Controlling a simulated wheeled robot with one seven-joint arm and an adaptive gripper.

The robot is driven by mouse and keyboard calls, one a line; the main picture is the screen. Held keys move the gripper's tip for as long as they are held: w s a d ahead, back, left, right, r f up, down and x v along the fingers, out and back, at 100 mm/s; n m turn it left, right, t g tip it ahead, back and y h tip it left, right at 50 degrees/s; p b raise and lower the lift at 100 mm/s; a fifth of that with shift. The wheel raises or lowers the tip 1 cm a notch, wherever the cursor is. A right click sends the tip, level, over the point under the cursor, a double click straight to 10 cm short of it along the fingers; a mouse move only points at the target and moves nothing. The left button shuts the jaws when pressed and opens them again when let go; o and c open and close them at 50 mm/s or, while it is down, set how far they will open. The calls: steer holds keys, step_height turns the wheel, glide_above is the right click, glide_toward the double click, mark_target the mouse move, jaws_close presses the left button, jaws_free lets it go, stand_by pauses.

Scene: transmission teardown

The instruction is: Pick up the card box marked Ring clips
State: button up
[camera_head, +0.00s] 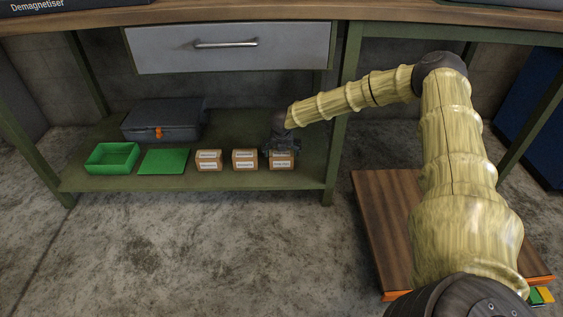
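Three small brown card boxes with white labels stand in a row on the low green shelf: a left one (208,162), a middle one (245,161) and a right one (282,164). The label on the right box seems to read Ring clips, but the print is too small to be sure. My gripper (281,149) points down at the right box, at its top and back. The dark fingers are small and partly merge with the box, so their opening and any contact are unclear.
A green open tray (112,171), a flat green panel (164,162) and a grey case (162,121) with an orange latch share the shelf (120,185). A drawer (230,47) hangs above. A table leg (333,165) stands close right of the right box.

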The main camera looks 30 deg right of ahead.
mark_target(282, 154)
steer(key=b+x, duration=0.2)
steer(key=x, duration=0.1)
steer(key=shift+s+a+f, duration=0.1)
steer(key=shift+s+f, duration=0.2)
steer(key=shift+w+f+b, duration=0.25)
steer(key=shift+f+b, duration=0.15)
steer(key=shift+c, duration=0.2)
steer(key=c, duration=0.9)
